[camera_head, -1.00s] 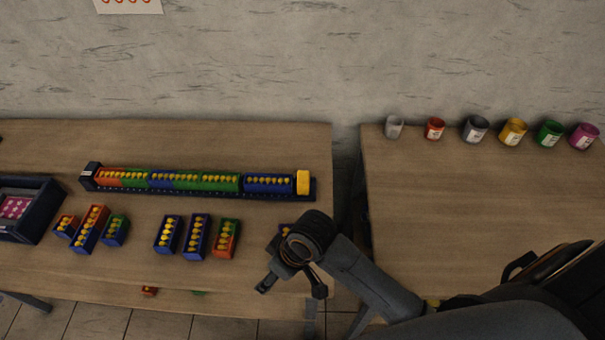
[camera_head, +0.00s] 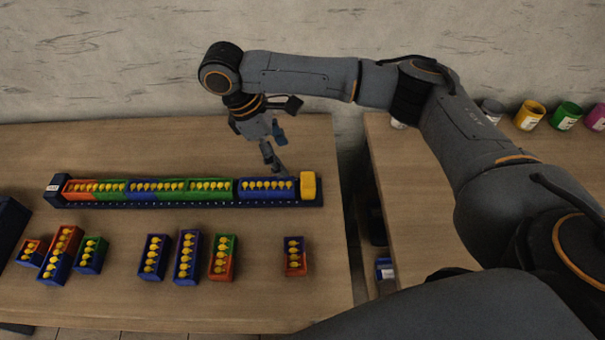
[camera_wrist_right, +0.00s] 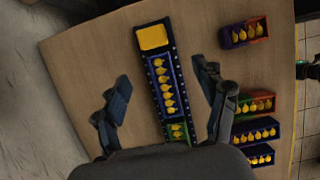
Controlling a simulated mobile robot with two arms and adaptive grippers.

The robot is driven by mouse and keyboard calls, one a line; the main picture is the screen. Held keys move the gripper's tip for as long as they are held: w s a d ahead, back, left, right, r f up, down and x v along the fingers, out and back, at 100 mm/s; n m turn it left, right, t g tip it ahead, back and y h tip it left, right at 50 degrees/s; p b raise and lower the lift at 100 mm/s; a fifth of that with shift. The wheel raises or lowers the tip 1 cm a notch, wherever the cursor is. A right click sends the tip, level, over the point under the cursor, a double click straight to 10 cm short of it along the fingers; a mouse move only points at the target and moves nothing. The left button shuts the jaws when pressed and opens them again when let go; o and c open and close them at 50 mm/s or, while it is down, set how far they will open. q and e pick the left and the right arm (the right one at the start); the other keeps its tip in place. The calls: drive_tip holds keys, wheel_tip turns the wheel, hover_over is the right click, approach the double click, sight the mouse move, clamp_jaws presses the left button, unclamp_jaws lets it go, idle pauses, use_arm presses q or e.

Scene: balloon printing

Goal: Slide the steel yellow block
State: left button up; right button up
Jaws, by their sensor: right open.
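The yellow block (camera_head: 308,186) sits at the right end of a long dark blue rail (camera_head: 200,202) on the left table. The rail holds a row of coloured trays with yellow balloon shapes, and a blue tray (camera_head: 266,189) stands just left of the block. In the right wrist view the yellow block (camera_wrist_right: 152,38) is at the far end of the rail, beyond my fingers. My right gripper (camera_head: 275,152) is open and empty, above the back side of the rail, left of the block. In the wrist view its fingers (camera_wrist_right: 163,95) are on either side of the rail. My left gripper is not visible.
Several loose trays stand in front of the rail, including a small blue-and-orange one (camera_head: 295,257) and a green-and-orange one (camera_head: 223,258). Paint cups (camera_head: 530,115) stand on the right table (camera_head: 400,210). A gap separates the tables.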

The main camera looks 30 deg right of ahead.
sight(308, 179)
drive_tip(key=x, duration=0.4)
drive_tip(key=d+x, duration=0.1)
drive_tip(key=x, duration=0.2)
drive_tip(key=d+x, duration=0.1)
drive_tip(key=x, duration=0.3)
drive_tip(key=shift+p, duration=0.3)
drive_tip(key=shift+d+f, duration=0.25)
drive_tip(key=shift+f, duration=0.25)
